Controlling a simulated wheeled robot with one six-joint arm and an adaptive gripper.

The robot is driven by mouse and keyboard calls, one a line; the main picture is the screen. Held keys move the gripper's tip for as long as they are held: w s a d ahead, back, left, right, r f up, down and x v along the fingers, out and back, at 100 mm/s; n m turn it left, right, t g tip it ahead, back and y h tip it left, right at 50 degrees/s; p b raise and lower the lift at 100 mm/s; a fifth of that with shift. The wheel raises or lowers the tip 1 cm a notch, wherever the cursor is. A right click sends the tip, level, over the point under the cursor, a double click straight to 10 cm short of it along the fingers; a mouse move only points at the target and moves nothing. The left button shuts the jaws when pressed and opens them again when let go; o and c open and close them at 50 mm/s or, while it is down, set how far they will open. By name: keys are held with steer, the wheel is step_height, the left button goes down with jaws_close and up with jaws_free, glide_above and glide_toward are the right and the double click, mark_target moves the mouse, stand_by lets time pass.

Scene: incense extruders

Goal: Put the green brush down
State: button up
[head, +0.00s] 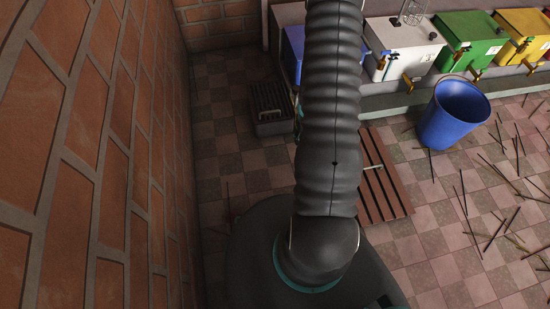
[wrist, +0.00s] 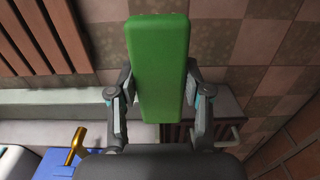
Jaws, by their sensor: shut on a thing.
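The green brush (wrist: 158,62) shows in the wrist view as a long green block. It lies between the two fingers of my gripper (wrist: 160,92), which is shut on it. In the head view my arm hides the brush and the gripper.
A dark slatted box (head: 270,122) stands left of my arm, also in the wrist view (wrist: 230,133). A brown slatted wooden panel (head: 388,190) lies on the tiles. A blue bucket (head: 452,118) stands right, near scattered sticks (head: 500,225). A brick wall (head: 110,150) bounds the left.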

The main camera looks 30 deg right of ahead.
steer(key=shift+s+d+f, duration=0.15)
steer(key=shift+d, duration=0.15)
steer(key=w+a+f, duration=0.2)
steer(key=a, duration=0.1)
steer(key=w+a+f, duration=0.1)
steer(key=a+f, duration=0.1)
steer(key=a, duration=0.1)
steer(key=w+a+f, duration=0.2)
steer(key=a, duration=0.1)
steer(key=shift+w+a+f+b, duration=0.35)
steer(key=shift+a+f, duration=0.05)
steer(key=shift+f, duration=2)
steer(key=shift+f+b, duration=0.15)
steer(key=shift+b, duration=0.2)
steer(key=o, duration=1.1)
